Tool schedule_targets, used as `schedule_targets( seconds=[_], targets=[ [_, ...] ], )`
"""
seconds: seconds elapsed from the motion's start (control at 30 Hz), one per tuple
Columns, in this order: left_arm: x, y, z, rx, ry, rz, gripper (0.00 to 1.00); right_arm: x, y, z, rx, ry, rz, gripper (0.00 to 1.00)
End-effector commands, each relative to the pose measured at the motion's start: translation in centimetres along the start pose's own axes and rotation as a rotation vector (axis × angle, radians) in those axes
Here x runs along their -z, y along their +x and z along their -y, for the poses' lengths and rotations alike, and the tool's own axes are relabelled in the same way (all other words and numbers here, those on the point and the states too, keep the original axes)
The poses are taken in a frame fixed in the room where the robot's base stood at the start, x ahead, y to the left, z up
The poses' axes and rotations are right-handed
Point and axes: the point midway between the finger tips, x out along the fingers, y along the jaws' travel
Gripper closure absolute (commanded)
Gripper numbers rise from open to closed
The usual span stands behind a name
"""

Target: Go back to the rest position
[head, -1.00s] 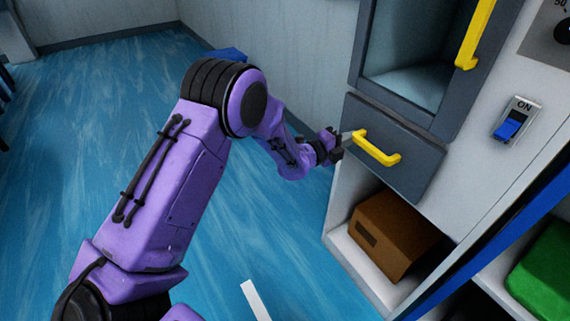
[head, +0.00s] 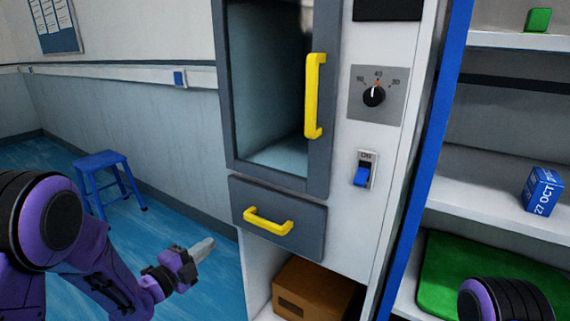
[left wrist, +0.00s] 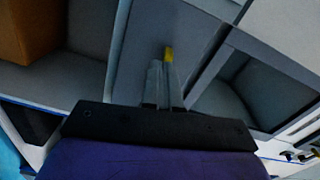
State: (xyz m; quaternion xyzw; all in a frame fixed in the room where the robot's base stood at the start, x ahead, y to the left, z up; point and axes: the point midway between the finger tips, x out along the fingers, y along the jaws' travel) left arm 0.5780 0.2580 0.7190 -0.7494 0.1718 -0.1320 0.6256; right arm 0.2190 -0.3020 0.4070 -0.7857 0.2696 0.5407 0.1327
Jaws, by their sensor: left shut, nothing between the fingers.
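My left gripper (head: 203,249) is at the lower left of the head view, shut and empty. It is in front of and left of the grey drawer (head: 302,240) with the yellow handle (head: 268,221), apart from it. In the left wrist view, the shut fingers (left wrist: 160,80) point toward the drawer front and a bit of its yellow handle (left wrist: 168,54). The drawer looks closed. Part of my right arm shows at the lower right of the head view; its gripper is outside the frame.
The cabinet's glass door (head: 275,165) is above the drawer, and a brown box (head: 318,287) is below. A blue stool (head: 100,160) stands at the left. Open floor lies beside the stool.

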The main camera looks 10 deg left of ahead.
Motion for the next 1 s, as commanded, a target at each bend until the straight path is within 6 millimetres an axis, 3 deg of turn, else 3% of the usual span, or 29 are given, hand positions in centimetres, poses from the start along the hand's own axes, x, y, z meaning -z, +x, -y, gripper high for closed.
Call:
schedule_targets(
  seconds=[0.07, 0.13, 0.17, 0.3, 0.4, 0.5, 0.6, 0.83, 0.87, 0.9, 1.0],
  targets=[
    [-1.3, -0.5, -0.7, -0.006, -0.253, 0.093, 1.00, 0.0, 0.0, 0.0, 0.000, 0.000, 0.000, 0.57],
    [-2.5, -1.6, -2.9, 0.001, -0.582, 0.234, 1.00, 0.0, 0.0, 0.0, 0.000, 0.000, 0.000, 0.57],
    [-2.9, -2.5, -4.7, 0.001, -0.733, 0.309, 1.00, 0.0, 0.0, 0.0, 0.000, 0.000, 0.000, 0.57],
    [-3.4, -9.5, -15.6, 0.043, -1.351, 0.736, 1.00, 0.0, 0.0, 0.0, 0.000, 0.000, 0.000, 0.57],
    [-2.2, -15.3, -21.6, 0.106, -1.590, 1.015, 1.00, 0.0, 0.0, 0.0, 0.000, 0.000, 0.000, 0.57],
    [-0.6, -20.7, -25.8, 0.158, -1.699, 1.243, 1.00, 0.0, 0.0, 0.0, 0.000, 0.000, 0.000, 0.57],
    [1.2, -25.5, -28.7, 0.169, -1.718, 1.422, 1.00, 0.0, 0.0, 0.0, 0.000, 0.000, 0.000, 0.57],
    [5.8, -34.9, -33.8, 0.025, -1.639, 1.694, 1.00, 0.0, 0.0, 0.0, 0.000, 0.000, 0.000, 0.57],
    [6.0, -34.3, -30.8, 0.038, -1.647, 1.677, 1.00, 1.0, -2.4, -0.2, 0.000, 0.000, 0.001, 0.57],
    [6.1, -34.1, -29.2, 0.041, -1.648, 1.672, 1.00, 1.5, -3.8, -0.4, 0.000, 0.000, 0.001, 0.57],
    [6.7, -34.1, -26.2, 0.041, -1.648, 1.670, 1.00, 2.8, -6.7, -0.6, 0.000, 0.000, -0.001, 0.57]
  ],
)
